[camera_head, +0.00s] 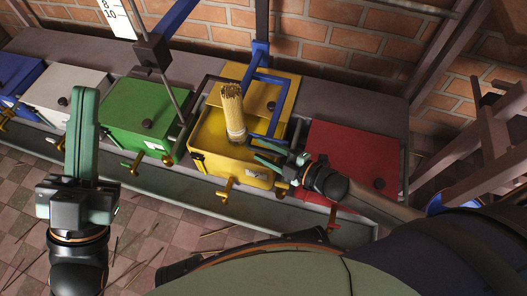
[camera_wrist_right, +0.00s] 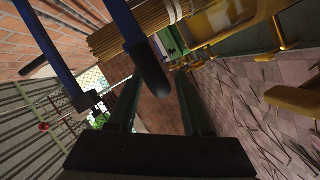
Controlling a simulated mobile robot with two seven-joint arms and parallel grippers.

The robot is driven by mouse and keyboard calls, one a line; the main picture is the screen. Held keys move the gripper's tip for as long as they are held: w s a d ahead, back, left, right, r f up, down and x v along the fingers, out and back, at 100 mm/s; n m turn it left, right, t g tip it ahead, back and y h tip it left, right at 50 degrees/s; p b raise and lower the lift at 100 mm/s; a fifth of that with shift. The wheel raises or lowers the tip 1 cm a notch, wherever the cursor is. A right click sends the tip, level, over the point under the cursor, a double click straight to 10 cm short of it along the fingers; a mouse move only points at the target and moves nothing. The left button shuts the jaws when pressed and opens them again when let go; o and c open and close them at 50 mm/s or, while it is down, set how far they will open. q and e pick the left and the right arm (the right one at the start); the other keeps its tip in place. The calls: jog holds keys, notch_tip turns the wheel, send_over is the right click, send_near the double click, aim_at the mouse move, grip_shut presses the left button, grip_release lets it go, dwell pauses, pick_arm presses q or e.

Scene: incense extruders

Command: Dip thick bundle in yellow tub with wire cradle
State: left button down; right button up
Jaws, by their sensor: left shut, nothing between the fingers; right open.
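The yellow tub (camera_head: 204,147) stands with its lid (camera_head: 279,97) tipped open behind it. The thick bundle (camera_head: 232,108) of tan sticks stands slightly tilted in the tub's opening, with a pale band round its lower part; its lower end is hidden. A blue bar frame (camera_head: 262,75), possibly the cradle, hangs beside it. My right gripper (camera_head: 265,152) is open at the tub's right side. In the right wrist view, a blue bar with a dark rounded end (camera_wrist_right: 152,66) lies ahead of its fingers, and the bundle (camera_wrist_right: 120,32) is beyond. My left gripper (camera_head: 86,95) is shut and empty.
A green tub (camera_head: 145,115) and a red tub (camera_head: 350,160) flank the yellow one, with white (camera_head: 65,95) and blue (camera_head: 15,72) tubs further left. Brass taps project from the fronts. A brick wall stands behind, and dark posts at right. Thin sticks litter the tiled floor.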

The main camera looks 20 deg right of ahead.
jog(key=shift+w+a, duration=0.2)
jog(key=shift+w, duration=0.05)
grip_shut()
dwell(1.4)
